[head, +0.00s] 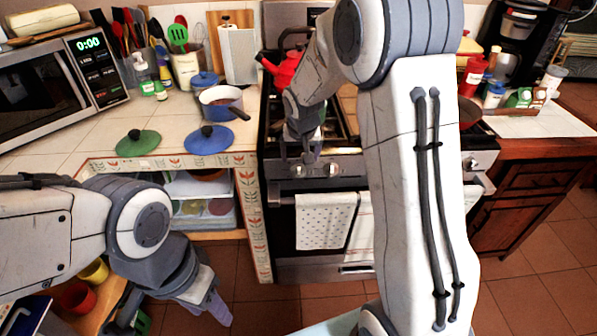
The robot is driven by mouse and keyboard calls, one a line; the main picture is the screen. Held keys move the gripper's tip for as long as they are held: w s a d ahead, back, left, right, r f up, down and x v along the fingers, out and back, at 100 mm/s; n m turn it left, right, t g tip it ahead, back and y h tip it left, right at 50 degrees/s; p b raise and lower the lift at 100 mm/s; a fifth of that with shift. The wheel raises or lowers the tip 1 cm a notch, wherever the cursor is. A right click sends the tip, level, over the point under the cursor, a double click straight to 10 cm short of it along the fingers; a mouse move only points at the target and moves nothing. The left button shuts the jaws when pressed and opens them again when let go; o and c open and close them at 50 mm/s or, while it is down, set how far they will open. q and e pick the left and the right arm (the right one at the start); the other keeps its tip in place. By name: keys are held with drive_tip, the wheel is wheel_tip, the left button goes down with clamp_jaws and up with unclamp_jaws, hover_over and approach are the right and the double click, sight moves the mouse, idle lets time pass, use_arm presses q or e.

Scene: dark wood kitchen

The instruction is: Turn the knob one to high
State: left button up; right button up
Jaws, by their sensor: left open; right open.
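The stove's front panel (350,169) carries a row of round knobs. One knob (331,170) shows just right of my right gripper, and another knob (470,163) shows past my arm. My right gripper (297,164) is open and points down at the left end of the panel. It hides part of the panel there, and I cannot tell whether it touches a knob. My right forearm hides the middle of the knob row. My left gripper (216,308) is open and empty, low in front of the counter, away from the stove.
A red kettle (284,70) stands on the stove top. Towels (324,220) hang from the oven door handle. A blue pot (220,102) and two lids (208,140) sit on the tiled counter. A microwave (50,85) is at left. Floor is clear before the oven.

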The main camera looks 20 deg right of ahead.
sight(299, 169)
drive_tip(key=x, duration=0.9)
drive_tip(key=shift+w+f, duration=0.1)
drive_tip(key=shift+f, duration=0.25)
drive_tip(key=c, duration=1.4)
drive_tip(key=shift+f+b, duration=0.1)
drive_tip(key=shift+b, duration=0.25)
drive_tip(key=h+b, duration=0.1)
drive_tip(key=b, duration=0.2)
drive_tip(key=h+b, duration=0.1)
drive_tip(key=b, duration=0.3)
drive_tip(key=n+g+h+b, duration=0.1)
drive_tip(key=h+b, duration=0.1)
drive_tip(key=b, duration=0.2)
drive_tip(key=shift+w+a+f, duration=0.1)
drive_tip(key=shift+a+f, duration=0.15)
drive_tip(key=shift+a, duration=0.15)
drive_tip(key=shift+h+b, duration=0.6)
drive_tip(key=shift+h, duration=0.3)
drive_tip(key=shift+a+r+n+g+h+b, duration=0.1)
drive_tip(key=shift+n+g+h+b, duration=0.35)
drive_tip(key=shift+h, duration=0.65)
drive_tip(key=o, duration=1.4)
